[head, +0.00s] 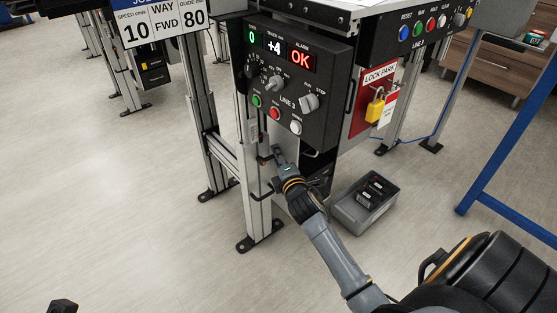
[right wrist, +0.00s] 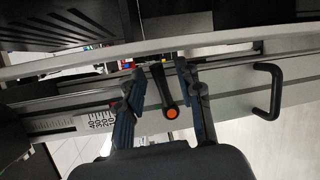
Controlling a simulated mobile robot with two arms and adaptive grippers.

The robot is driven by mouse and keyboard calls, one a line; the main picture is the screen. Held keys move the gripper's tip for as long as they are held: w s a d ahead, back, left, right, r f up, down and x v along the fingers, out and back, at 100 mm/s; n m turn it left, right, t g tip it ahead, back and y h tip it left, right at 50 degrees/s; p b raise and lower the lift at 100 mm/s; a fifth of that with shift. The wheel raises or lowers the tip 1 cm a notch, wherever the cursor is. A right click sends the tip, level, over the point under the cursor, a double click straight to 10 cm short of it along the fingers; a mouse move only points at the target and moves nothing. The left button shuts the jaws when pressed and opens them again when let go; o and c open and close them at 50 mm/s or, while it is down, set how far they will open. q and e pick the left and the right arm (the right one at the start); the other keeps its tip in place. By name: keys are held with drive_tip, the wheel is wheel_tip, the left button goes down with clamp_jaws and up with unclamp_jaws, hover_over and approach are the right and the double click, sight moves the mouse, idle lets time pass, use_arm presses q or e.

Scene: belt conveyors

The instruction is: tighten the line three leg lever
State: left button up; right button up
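The lever (right wrist: 167,92) is a dark handle with an orange round end. In the right wrist view it stands between the two fingers of my right gripper (right wrist: 160,78), which are apart on either side of it. I see no clear contact with either finger. In the head view my right gripper (head: 279,157) is at the aluminium leg (head: 256,165) under the line panel (head: 293,85); the gripper and arm hide the lever there. A small dark piece at the bottom left edge may be part of my left gripper (head: 62,306), mostly out of frame.
A black handle (right wrist: 270,90) sits right of the lever, and a printed scale (right wrist: 98,117) lies to its left. A grey bin (head: 365,204) stands on the floor right of my right arm. A lock park board (head: 372,100) hangs beside the panel. The floor at left is clear.

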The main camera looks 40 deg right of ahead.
drive_tip(key=shift+w, duration=0.1)
clamp_jaws()
